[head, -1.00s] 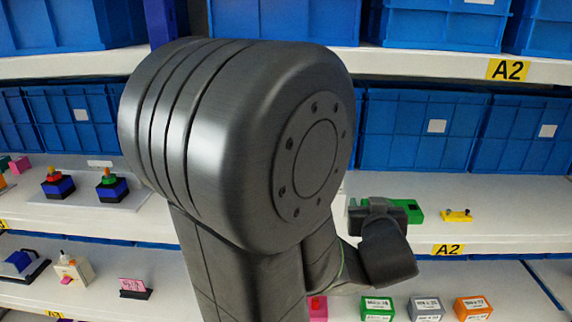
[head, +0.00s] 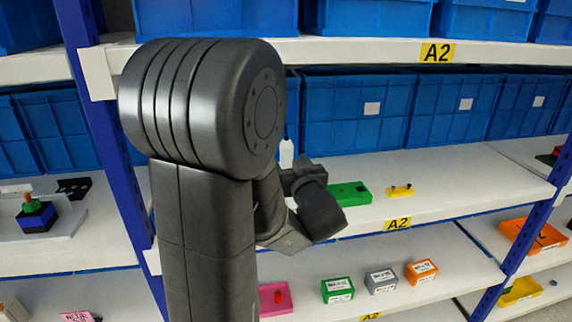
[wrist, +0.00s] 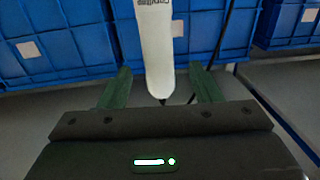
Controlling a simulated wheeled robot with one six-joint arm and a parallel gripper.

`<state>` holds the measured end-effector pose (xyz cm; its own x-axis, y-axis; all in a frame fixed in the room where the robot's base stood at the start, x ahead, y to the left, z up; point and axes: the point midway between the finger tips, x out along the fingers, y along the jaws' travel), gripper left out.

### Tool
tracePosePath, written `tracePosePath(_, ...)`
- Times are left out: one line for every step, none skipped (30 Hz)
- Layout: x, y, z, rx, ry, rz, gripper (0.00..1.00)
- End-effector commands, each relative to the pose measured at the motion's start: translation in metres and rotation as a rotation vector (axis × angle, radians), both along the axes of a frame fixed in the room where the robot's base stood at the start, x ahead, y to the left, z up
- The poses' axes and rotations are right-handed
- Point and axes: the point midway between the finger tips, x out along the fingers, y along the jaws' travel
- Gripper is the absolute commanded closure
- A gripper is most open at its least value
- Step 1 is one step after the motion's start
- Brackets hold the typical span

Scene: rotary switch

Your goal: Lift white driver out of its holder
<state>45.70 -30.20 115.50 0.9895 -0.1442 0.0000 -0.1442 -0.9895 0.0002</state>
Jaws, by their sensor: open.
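The white driver (wrist: 155,45) points its narrow dark tip down between the fingers in the wrist view, with dark lettering on its body. In the head view only a small white part of the driver (head: 286,154) shows beside my arm, in front of the blue bins. My gripper (wrist: 160,78) is open, with one green finger on each side of the driver's lower end. I cannot tell whether either finger touches it. In the head view my gripper is partly hidden by my own arm. I cannot make out the holder.
A green box (head: 350,194) and a small yellow part (head: 400,191) lie on the middle shelf (head: 455,170). Blue bins (head: 440,108) line the back. A dark cable (wrist: 222,45) runs beside the driver. A blue upright post (head: 112,150) stands left of my arm.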

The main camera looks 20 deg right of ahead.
Motion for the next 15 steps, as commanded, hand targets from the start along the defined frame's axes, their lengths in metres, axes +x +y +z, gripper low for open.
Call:
tracePosePath(0.005,0.0,0.0,0.001,0.0,0.001,0.42)
tracePosePath(0.006,0.0,0.0,0.001,0.0,0.001,0.42)
tracePosePath(0.008,-0.001,0.0,0.0,0.0,0.0,0.42)
tracePosePath(0.009,-0.001,0.0,0.001,0.001,0.0,0.42)
tracePosePath(0.01,-0.001,0.0,0.001,0.001,0.0,0.42)
tracePosePath(0.013,-0.002,0.0,0.001,0.001,0.0,0.42)
tracePosePath(0.016,-0.002,0.0,0.002,0.002,0.001,0.42)
tracePosePath(0.019,-0.003,0.001,0.002,0.001,0.001,0.42)
tracePosePath(0.025,-0.003,0.001,0.001,0.001,0.002,0.42)
tracePosePath(0.029,-0.004,0.001,0.001,0.001,0.003,0.42)
tracePosePath(0.033,-0.005,0.0,0.002,0.002,0.002,0.42)
tracePosePath(0.038,-0.006,0.0,0.002,0.001,0.002,0.42)
tracePosePath(0.043,-0.007,0.0,0.001,0.001,0.003,0.42)
tracePosePath(0.047,-0.008,0.0,0.001,0.001,0.002,0.42)
tracePosePath(0.051,-0.009,0.0,0.001,0.001,0.001,0.42)
